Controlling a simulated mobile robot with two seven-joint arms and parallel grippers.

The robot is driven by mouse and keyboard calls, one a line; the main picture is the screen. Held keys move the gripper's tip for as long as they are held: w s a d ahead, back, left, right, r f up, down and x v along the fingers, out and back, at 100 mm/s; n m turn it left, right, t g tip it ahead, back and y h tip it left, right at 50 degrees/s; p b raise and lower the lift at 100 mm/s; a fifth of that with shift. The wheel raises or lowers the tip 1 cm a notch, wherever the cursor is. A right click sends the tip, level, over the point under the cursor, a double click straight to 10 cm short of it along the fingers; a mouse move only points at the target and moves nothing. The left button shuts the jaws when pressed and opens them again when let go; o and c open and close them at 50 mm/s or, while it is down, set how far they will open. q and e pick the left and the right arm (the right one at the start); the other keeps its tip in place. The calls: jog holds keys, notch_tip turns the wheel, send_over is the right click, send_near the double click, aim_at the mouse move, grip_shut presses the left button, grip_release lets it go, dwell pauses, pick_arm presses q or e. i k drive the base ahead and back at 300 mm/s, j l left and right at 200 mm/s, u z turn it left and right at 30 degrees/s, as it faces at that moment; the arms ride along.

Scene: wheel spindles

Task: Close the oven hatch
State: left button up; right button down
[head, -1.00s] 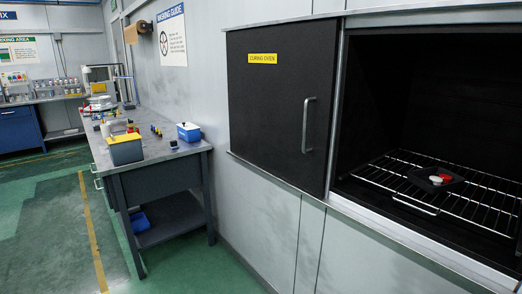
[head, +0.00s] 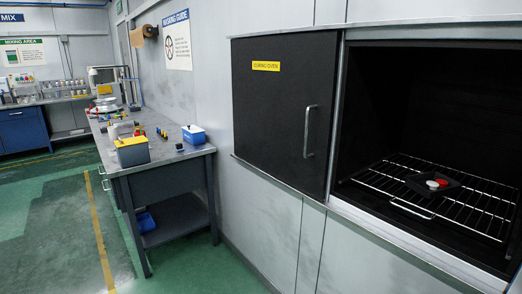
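The oven hatch (head: 270,130) is a black sliding panel with a yellow "CURING OVEN" label (head: 265,66) and a vertical metal handle (head: 309,131) near its right edge. It stands to the left of the oven opening (head: 430,110), which is uncovered. Neither of my grippers shows in the head view.
A grey workbench (head: 165,157) stands along the wall to the left, with a yellow-topped bin (head: 131,150) and a blue-and-white box (head: 193,134) on it. A metal ledge (head: 400,243) runs below the oven opening. The green floor (head: 60,220) at left is clear.

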aim_at(284, 86)
jog(key=i+j, duration=1.25)
jog(key=i, duration=0.25)
jog(key=i+j, duration=0.65)
jog(key=i+u, duration=0.05)
jog(key=i, duration=0.05)
